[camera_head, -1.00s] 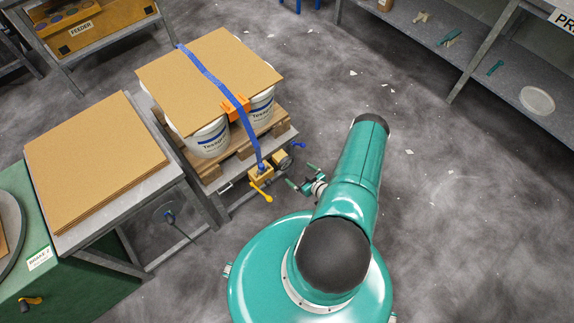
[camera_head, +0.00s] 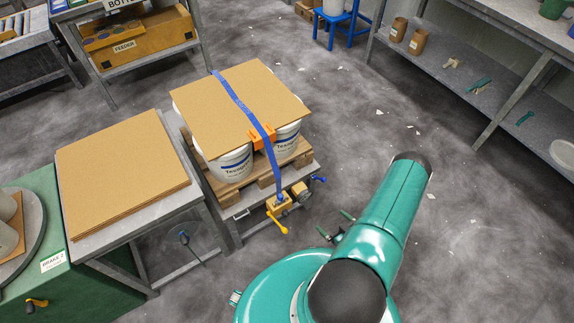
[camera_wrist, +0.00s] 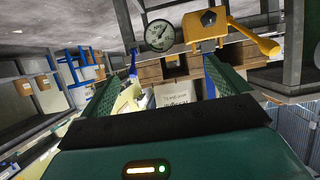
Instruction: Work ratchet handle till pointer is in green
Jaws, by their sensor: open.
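The yellow ratchet (camera_head: 279,204) sits at the front edge of the pallet stand, at the lower end of a blue strap (camera_head: 243,108). Its yellow handle (camera_head: 280,225) sticks out toward me. In the wrist view the ratchet (camera_wrist: 205,28) and handle (camera_wrist: 256,38) show at the top, beyond the fingers. A round dial gauge (camera_wrist: 160,34) with a dark pointer is beside the ratchet; I cannot make out a green zone or where the pointer stands against it. My gripper (camera_head: 336,226) is open and empty, right of the handle and apart from it; its fingers (camera_wrist: 167,72) are spread.
The strap crosses a cardboard sheet (camera_head: 214,94) over white pails (camera_head: 233,163) on a wooden pallet (camera_head: 262,183). A table with stacked cardboard (camera_head: 120,165) stands left. A grey shelf (camera_head: 450,75) stands at upper right. The floor between is open, with small scraps.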

